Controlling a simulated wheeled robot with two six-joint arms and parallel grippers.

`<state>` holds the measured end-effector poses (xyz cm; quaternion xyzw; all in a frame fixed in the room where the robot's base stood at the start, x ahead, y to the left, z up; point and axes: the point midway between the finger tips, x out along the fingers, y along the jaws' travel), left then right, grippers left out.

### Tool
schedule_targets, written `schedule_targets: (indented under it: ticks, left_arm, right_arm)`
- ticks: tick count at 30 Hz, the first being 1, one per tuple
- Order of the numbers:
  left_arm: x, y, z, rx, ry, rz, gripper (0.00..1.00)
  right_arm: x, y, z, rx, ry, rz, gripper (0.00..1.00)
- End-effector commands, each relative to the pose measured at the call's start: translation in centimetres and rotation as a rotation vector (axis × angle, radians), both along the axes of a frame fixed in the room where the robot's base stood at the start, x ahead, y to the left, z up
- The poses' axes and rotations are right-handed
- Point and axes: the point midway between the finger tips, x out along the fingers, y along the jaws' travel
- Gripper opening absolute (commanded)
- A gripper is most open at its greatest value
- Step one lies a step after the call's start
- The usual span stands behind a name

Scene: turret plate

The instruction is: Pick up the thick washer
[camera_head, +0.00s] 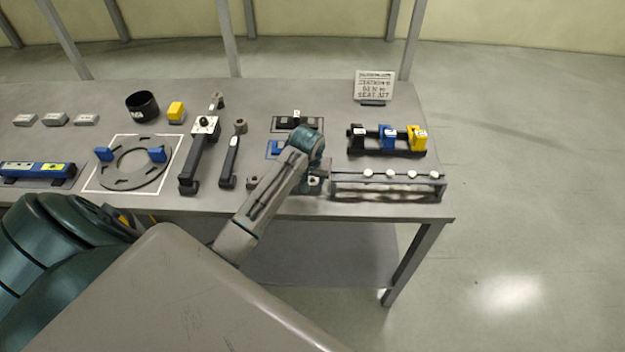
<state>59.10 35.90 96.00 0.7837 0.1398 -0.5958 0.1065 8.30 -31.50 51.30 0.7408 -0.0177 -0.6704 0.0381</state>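I cannot tell for sure which piece is the thick washer. A small grey round piece (252,182) lies near the front edge, just left of my forearm. My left arm reaches across the front of the table, and its wrist points down near the middle. My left gripper (316,182) is at the left end of a low rack (388,187), close to the tabletop. It is mostly hidden by my wrist, so its opening and anything in it cannot be made out. My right gripper is not in view.
Left of my forearm are two black wrench-like tools (200,155) and a dark ring plate (133,165) with blue blocks. A black cup (142,106) stands behind. A black stand (388,143) with blue and yellow blocks is behind the rack.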

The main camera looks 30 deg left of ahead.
Motion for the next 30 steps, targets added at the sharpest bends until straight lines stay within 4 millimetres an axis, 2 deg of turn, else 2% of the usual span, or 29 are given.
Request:
schedule_targets:
  ticks: [1,4,16,23,24,30]
  left_arm:
    - [0.0,0.0,0.0,0.0,0.0,0.0,0.31]
    - [0.0,0.0,0.0,0.0,0.0,0.0,0.13]
    - [0.1,0.1,0.5,0.002,-0.002,0.0,0.12]
    - [0.1,0.1,2.9,0.002,-0.006,0.0,0.12]
    - [-0.2,0.1,3.4,0.002,-0.003,0.0,0.12]
    - [-5.1,0.8,3.5,0.006,0.0,-0.001,0.12]
  right_arm:
    - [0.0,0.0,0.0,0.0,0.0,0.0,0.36]
    - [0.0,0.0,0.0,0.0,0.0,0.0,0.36]
    - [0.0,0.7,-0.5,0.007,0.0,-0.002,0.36]
    - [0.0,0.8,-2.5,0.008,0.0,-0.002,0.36]
    - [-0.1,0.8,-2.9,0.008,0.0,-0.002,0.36]
    - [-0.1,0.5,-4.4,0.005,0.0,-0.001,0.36]
